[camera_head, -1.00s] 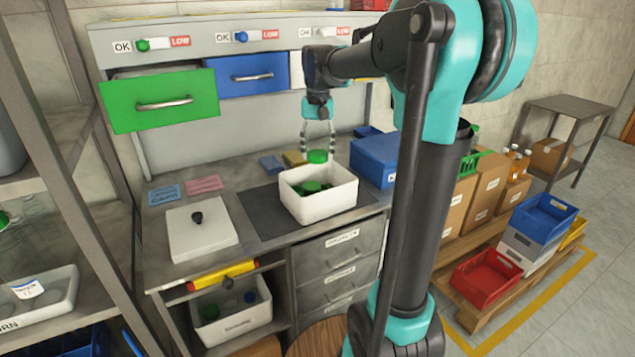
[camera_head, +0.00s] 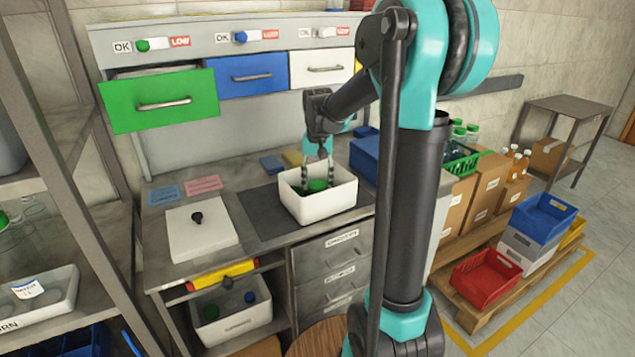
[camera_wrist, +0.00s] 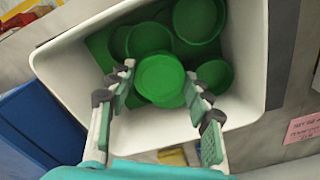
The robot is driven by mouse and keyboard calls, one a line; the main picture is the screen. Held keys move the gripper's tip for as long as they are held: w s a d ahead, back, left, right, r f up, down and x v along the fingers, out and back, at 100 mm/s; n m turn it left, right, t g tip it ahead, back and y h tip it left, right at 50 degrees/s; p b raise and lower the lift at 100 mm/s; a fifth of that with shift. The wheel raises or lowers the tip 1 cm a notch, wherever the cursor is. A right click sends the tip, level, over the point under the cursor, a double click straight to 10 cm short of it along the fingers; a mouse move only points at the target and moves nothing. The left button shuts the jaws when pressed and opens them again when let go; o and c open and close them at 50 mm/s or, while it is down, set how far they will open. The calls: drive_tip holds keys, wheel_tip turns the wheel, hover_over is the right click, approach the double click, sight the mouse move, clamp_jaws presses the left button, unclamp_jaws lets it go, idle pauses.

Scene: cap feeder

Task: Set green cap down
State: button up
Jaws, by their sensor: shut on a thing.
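My gripper (camera_head: 317,184) reaches down into a white box (camera_head: 322,212) on the workbench. It is shut on a green cap (camera_head: 318,186), held between its two fingers. In the wrist view the held green cap (camera_wrist: 160,79) lies between the fingertips (camera_wrist: 160,84), over several other green caps (camera_wrist: 199,18) in the white box (camera_wrist: 150,131). I cannot tell whether the held cap touches the caps below it.
A white lid (camera_head: 201,231) with a black knob lies left of the box. A blue box (camera_head: 365,160) stands close on the right. The green drawer (camera_head: 159,99) above is pulled out. Blue and pink cards (camera_head: 203,184) lie at the left.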

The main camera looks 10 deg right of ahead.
sight(318, 185)
drive_tip(key=o, duration=0.7)
drive_tip(key=shift+f, duration=0.1)
wheel_tip(318, 185, up, 12)
drive_tip(key=shift+r, duration=0.15)
idle(0.4)
